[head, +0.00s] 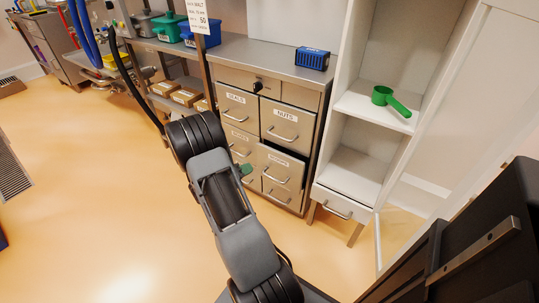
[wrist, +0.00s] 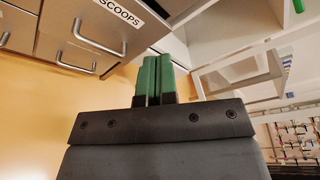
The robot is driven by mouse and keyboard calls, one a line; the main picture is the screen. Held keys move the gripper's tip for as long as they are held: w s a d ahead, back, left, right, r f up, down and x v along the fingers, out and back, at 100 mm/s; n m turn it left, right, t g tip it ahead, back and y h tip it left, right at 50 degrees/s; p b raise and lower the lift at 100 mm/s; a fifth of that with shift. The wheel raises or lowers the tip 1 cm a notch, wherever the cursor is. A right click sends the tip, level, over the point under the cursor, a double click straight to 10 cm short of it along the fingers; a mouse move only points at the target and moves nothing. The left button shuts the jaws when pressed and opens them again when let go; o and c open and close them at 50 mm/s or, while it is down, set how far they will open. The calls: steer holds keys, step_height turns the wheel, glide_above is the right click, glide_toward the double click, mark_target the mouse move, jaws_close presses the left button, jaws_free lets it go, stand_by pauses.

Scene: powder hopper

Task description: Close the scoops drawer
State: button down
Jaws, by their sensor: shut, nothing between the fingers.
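The scoops drawer (head: 281,170) is the right-hand drawer of the third row in the grey metal cabinet. It stands partly pulled out, with a dark gap along its top edge. In the wrist view its front (wrist: 136,34) shows at the upper left with the SCOOPS label and a bar handle. My gripper (head: 246,170) shows only as a bit of green fingertip left of that drawer in the head view, mostly hidden by my arm. In the wrist view my gripper (wrist: 153,78) has its green fingers together and empty, seemingly apart from the drawer front.
A white shelf unit (head: 345,165) with a green scoop (head: 390,100) and a small low drawer (head: 335,204) stands right beside the cabinet. The nuts drawer (head: 285,122) above looks shut. A blue box (head: 312,58) sits on the cabinet top. The floor in front is clear.

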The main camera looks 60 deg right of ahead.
steer(key=w+d+f+n+t+h, duration=0.2)
steer(key=d+f+n+t, duration=0.2)
steer(key=f+n, duration=0.35)
steer(key=n+b, duration=0.2)
steer(key=b, duration=0.1)
glide_toward(272, 152)
steer(key=d, duration=0.7)
steer(key=shift+s+d+f, duration=0.1)
steer(key=shift+d, duration=0.2)
